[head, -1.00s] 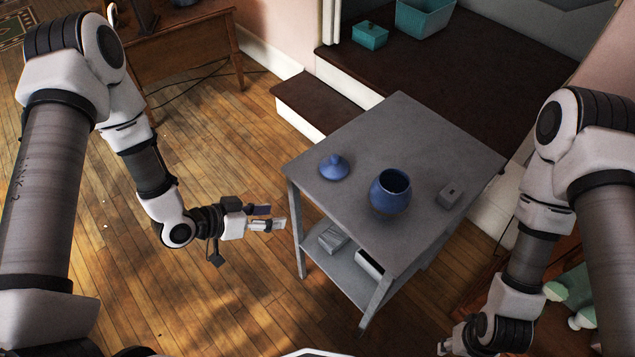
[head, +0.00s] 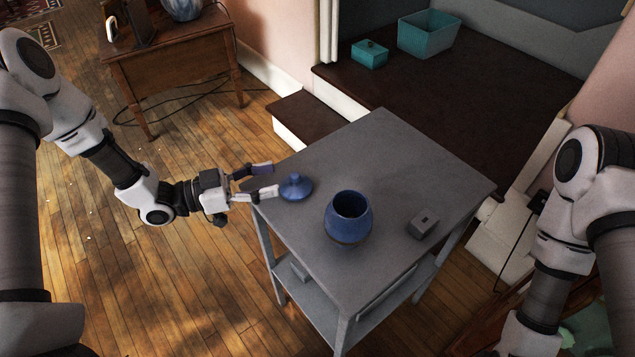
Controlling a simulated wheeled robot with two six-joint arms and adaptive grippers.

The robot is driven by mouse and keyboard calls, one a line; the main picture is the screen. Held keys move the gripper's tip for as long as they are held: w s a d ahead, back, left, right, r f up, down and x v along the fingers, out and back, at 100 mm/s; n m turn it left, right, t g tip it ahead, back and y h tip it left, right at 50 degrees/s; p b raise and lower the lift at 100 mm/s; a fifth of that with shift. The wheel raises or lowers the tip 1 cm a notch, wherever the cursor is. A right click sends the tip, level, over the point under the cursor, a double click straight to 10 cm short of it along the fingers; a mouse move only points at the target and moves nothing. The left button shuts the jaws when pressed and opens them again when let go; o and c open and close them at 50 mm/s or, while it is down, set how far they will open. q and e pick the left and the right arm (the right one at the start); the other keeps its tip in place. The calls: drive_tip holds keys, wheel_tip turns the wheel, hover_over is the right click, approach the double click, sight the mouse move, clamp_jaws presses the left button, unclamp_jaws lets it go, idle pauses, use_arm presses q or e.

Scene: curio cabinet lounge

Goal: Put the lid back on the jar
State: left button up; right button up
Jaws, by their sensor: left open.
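A blue lid (head: 296,188) with a knob on top lies on the left side of the grey table (head: 410,165). The blue jar (head: 348,222) stands upright and uncovered on the table, to the right of the lid and nearer to me; its dark opening shows. My left gripper (head: 272,180) is open, its two fingers pointing right at the table's left edge. Its fingertips are close to the lid's left side; I cannot tell if they touch it. My right arm comes in at the right, and its gripper is out of the picture.
The table has a lower shelf (head: 320,300). A wooden desk (head: 170,60) is at the back left.

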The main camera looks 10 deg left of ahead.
sight(295, 175)
use_arm(q)
drive_tip(key=x, duration=0.4)
drive_tip(key=b+x, duration=0.1)
drive_tip(key=x, duration=0.1)
drive_tip(key=shift+d+f, duration=0.2)
drive_tip(key=shift+f, duration=0.2)
drive_tip(key=shift+a, duration=0.1)
clamp_jaws()
